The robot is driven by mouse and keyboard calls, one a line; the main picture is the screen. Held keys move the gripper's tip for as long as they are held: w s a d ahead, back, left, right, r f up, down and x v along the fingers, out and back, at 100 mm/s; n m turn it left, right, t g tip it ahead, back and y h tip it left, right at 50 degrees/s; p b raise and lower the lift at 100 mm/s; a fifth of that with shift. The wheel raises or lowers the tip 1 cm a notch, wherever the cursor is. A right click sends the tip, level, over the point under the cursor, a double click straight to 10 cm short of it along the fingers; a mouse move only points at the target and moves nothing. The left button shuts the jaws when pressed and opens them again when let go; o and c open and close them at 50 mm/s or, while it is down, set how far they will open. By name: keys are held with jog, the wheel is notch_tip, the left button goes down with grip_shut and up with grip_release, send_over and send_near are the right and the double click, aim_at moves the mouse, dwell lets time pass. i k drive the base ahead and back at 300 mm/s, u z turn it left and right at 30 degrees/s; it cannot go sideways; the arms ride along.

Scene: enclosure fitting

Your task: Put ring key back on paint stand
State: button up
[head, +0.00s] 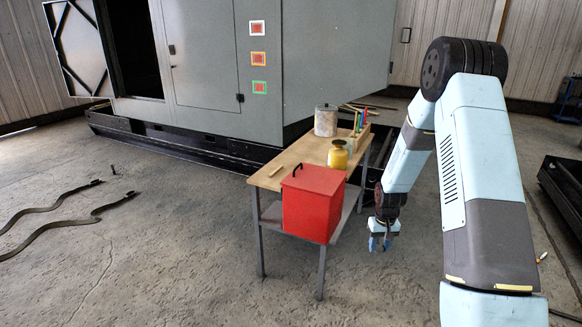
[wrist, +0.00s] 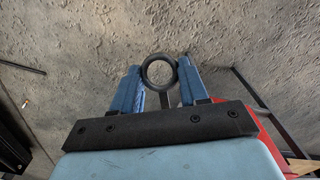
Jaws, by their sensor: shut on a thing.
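The ring key (wrist: 165,98), a dark ring on a short grey shank, is between the two blue fingers of my gripper (wrist: 160,76) in the wrist view. My gripper is shut on it. In the head view my gripper (head: 380,243) hangs low over open floor, to the right of a wooden-topped stand with grey legs (head: 289,160); the key cannot be made out there. The stand carries a grey tin (head: 326,121), a yellow can (head: 338,156) and a holder with coloured sticks (head: 359,124). I cannot tell where on it the key belongs.
A red box (head: 311,205) with a black handle stands at the stand's near end. A big grey enclosure (head: 205,60) with coloured square labels stands behind. Straps (head: 60,205) lie on the floor at left. Floor around my gripper is clear.

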aim_at(274, 173)
jog(key=u, duration=0.05)
jog(key=i, duration=1.05)
jog(key=u, duration=0.6)
